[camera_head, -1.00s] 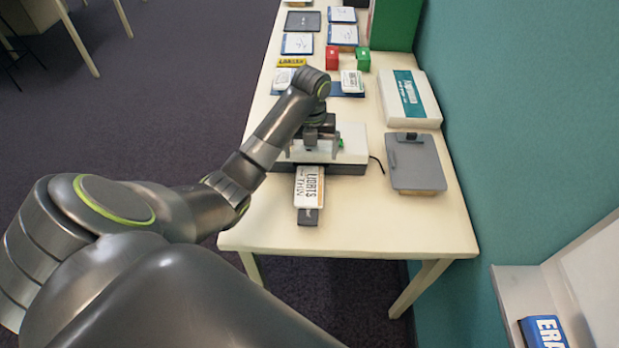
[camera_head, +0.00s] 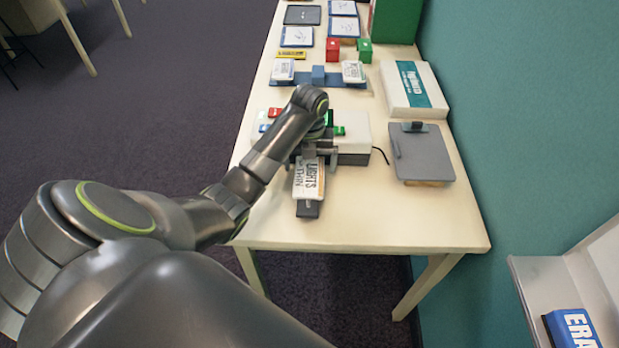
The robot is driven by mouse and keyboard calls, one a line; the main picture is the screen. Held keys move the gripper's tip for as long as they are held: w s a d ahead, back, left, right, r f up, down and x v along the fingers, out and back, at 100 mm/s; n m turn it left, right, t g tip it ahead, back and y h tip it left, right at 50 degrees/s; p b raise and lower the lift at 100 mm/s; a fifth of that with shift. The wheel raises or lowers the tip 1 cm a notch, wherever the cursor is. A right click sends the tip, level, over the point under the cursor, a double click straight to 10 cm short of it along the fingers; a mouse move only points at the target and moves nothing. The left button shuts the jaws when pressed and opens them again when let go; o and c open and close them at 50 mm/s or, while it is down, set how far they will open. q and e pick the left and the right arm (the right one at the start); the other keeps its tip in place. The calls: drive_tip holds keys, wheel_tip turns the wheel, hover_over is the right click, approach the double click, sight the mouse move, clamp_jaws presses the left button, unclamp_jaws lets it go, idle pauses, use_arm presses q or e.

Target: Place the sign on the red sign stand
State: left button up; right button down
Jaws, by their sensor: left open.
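A white sign (camera_head: 308,179) with dark printed letters lies on a dark base (camera_head: 308,209) near the front of the table. My left gripper (camera_head: 312,160) is open at the sign's far end, with a finger to each side. I cannot tell whether the fingers touch it. A red block (camera_head: 333,49), which looks like the red sign stand, stands farther back, beside a green block (camera_head: 364,51). My right gripper is not in view.
Behind my gripper is a white box (camera_head: 354,135) with coloured pieces. Beyond it is a blue bar (camera_head: 319,77) with cards at both ends. A grey clipboard (camera_head: 421,155) and a white case (camera_head: 414,90) lie right. The table's front right (camera_head: 400,220) is clear.

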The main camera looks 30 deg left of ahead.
use_arm(q)
drive_tip(key=shift+f, duration=0.35)
drive_tip(key=c, duration=1.2)
drive_tip(key=shift+o, duration=0.2)
drive_tip(key=shift+r, duration=0.1)
